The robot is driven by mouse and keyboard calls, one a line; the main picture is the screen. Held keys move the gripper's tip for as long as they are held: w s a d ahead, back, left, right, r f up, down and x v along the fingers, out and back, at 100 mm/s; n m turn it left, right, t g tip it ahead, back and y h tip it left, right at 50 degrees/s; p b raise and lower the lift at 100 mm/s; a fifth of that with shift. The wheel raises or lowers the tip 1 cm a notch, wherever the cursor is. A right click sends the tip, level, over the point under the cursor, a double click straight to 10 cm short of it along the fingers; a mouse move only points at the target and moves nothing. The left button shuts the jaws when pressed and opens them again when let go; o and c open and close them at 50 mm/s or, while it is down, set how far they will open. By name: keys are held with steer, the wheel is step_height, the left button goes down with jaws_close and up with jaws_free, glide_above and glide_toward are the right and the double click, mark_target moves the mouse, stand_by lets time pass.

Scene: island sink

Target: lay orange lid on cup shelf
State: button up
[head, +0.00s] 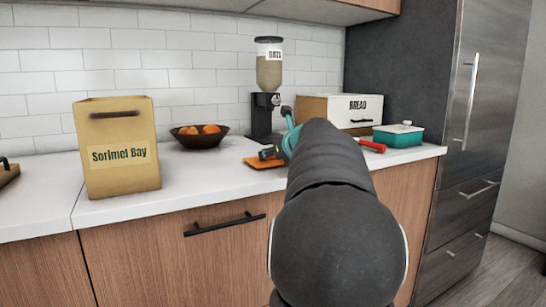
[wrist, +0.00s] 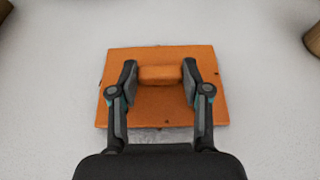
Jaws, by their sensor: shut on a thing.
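The orange lid (wrist: 163,106) is a flat square with a raised bar handle (wrist: 160,75) in the middle. In the wrist view my gripper (wrist: 160,80) has one finger at each end of this handle and is shut on it. In the head view the lid (head: 258,163) shows at the counter's front, partly hidden by my arm, with my gripper (head: 272,153) over it. It is at or just above the white counter; I cannot tell if it touches. I cannot make out a cup shelf in either view.
A paper bag (head: 117,150), a fruit bowl (head: 199,139) and a dispenser (head: 268,90) stand on the counter (head: 215,169). At right are a bread box (head: 343,111), a red object (head: 372,146) and a teal dish (head: 397,139). The front strip between bag and lid is clear.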

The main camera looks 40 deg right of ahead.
steer(key=o, duration=0.6)
steer(key=shift+f, duration=0.1)
steer(key=shift+c, duration=0.2)
steer(key=o, duration=0.4)
